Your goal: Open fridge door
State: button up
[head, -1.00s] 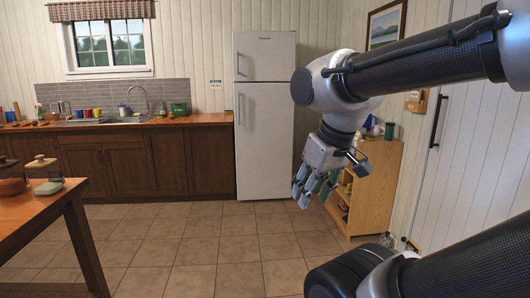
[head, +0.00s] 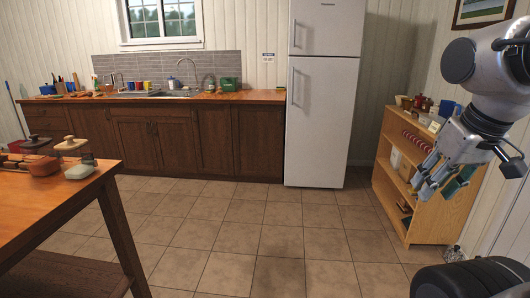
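The white fridge (head: 325,120) stands against the back wall, right of the wooden counter. Its larger lower door and smaller upper door (head: 328,28) both look closed. A vertical lower handle (head: 294,86) is on the left side of the lower door, and an upper handle (head: 293,33) is on the upper door. My gripper (head: 434,190) is at the right of the head view, in front of the wooden shelf and well apart from the fridge. Its fingers look spread, with nothing seen between them.
A wooden table (head: 75,215) with pots stands at the front left. The counter (head: 165,97) with sink runs left of the fridge. A low wooden shelf (head: 419,218) with cups stands right of the fridge. The tiled floor before the fridge is clear.

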aim_at(322, 91)
jog(key=i+l+z, duration=0.1)
jog(key=i+z, duration=0.35)
jog(key=i, duration=1.5)
jog(key=i+u, duration=0.15)
jog(key=i, duration=0.5)
jog(key=i+l+u, duration=0.1)
jog(key=i, duration=0.5)
jog(key=i+l+u, duration=0.15)
jog(key=i+l, duration=0.15)
jog(key=i, duration=0.35)
jog(key=i+l+u, duration=0.3)
jog(key=i, duration=0.15)
jog(key=j, duration=0.1)
